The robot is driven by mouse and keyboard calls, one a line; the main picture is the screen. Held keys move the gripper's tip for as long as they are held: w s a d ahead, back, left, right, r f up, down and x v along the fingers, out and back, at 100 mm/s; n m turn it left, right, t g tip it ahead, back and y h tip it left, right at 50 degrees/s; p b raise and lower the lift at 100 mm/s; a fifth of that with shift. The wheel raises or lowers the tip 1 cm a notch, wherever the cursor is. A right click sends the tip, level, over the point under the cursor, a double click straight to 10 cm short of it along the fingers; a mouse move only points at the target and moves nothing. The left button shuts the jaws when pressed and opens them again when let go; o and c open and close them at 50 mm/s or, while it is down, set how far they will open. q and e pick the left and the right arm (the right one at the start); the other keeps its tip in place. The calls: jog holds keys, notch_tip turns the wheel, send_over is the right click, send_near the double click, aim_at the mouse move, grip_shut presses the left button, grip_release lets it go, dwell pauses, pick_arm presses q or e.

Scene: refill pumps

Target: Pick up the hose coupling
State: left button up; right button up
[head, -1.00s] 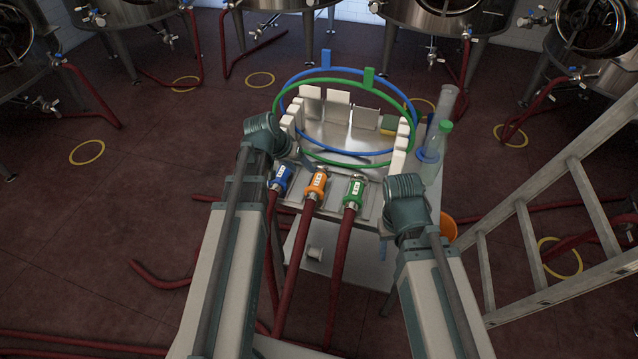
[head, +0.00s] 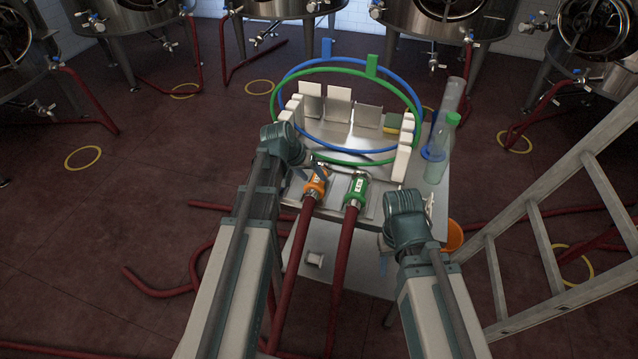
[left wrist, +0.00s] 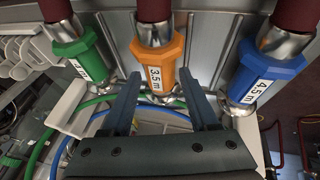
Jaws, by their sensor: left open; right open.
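The orange hose coupling (head: 316,186), on a dark red hose, lies on the front of the table. In the left wrist view the orange coupling (left wrist: 157,62) is labelled 3.5 m. My left gripper (head: 308,172) is open at it. The green coupling (head: 357,188) lies to the right. The blue coupling (left wrist: 265,68), labelled 4.5 m, is hidden behind my left arm in the head view. My right gripper (head: 429,205) is open near the table's right edge, its fingers mostly hidden.
A blue ring (head: 325,66) and a green ring (head: 372,70) stand over white slotted racks (head: 403,160) behind the couplings. A clear bottle with a green cap (head: 438,160) stands at the right. An orange bucket (head: 453,236) and a ladder (head: 540,220) are further right.

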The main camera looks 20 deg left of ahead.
aim_at(315, 179)
pick_arm(q)
jog(key=b+x, duration=0.2)
jog(key=x, duration=0.1)
jog(key=shift+f, duration=0.25)
jog(key=shift+r, duration=0.1)
grip_shut()
